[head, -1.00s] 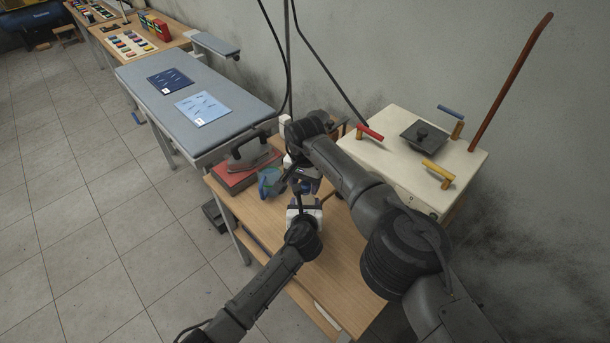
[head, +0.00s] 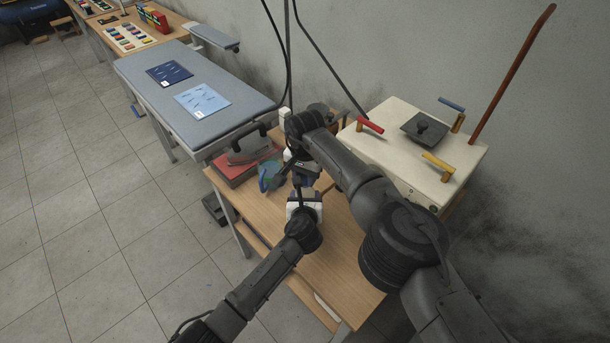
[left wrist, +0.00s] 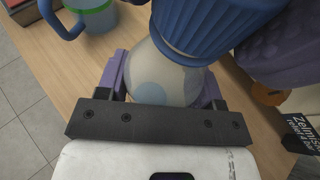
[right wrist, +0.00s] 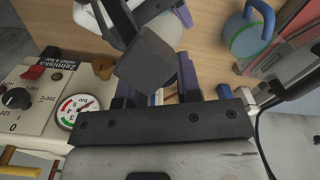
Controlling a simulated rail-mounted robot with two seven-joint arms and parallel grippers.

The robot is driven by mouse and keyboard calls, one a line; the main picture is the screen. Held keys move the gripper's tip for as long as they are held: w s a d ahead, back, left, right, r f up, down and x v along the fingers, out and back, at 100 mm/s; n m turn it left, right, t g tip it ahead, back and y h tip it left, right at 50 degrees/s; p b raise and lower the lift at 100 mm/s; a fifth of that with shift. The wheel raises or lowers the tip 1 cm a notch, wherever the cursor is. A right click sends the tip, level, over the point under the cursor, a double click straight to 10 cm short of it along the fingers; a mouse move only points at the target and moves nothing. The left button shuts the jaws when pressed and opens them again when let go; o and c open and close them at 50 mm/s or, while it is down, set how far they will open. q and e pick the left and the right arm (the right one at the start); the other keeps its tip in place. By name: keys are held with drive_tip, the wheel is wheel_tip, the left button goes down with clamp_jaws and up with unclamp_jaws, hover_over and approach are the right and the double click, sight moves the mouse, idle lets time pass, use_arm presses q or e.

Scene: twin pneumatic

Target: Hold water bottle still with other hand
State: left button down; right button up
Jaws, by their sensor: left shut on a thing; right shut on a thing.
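The water bottle has a pale, see-through body (left wrist: 165,78) with a blue patch and a blue ribbed cap (left wrist: 205,22). My left gripper (left wrist: 160,88) is shut on the body, a purple finger on each side. In the head view my left gripper (head: 304,190) is low over the wooden table, and my right gripper (head: 302,168) is just behind it. A purple finger of my right gripper (left wrist: 275,48) lies against the cap; this gripper is shut on the cap. In the right wrist view my right gripper's far finger grip is partly hidden by my left gripper (right wrist: 150,65).
A blue-green jug with a blue handle (head: 268,176) stands close left of the grippers. An iron (head: 250,150) rests on a red pad behind it. A cream boiler box (head: 410,160) with coloured levers stands at the right. The table front (head: 335,265) is bare.

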drive_tip(key=m, duration=0.3)
drive_tip(key=o, duration=1)
drive_tip(key=shift+r, duration=0.15)
drive_tip(key=shift+r, duration=2.15)
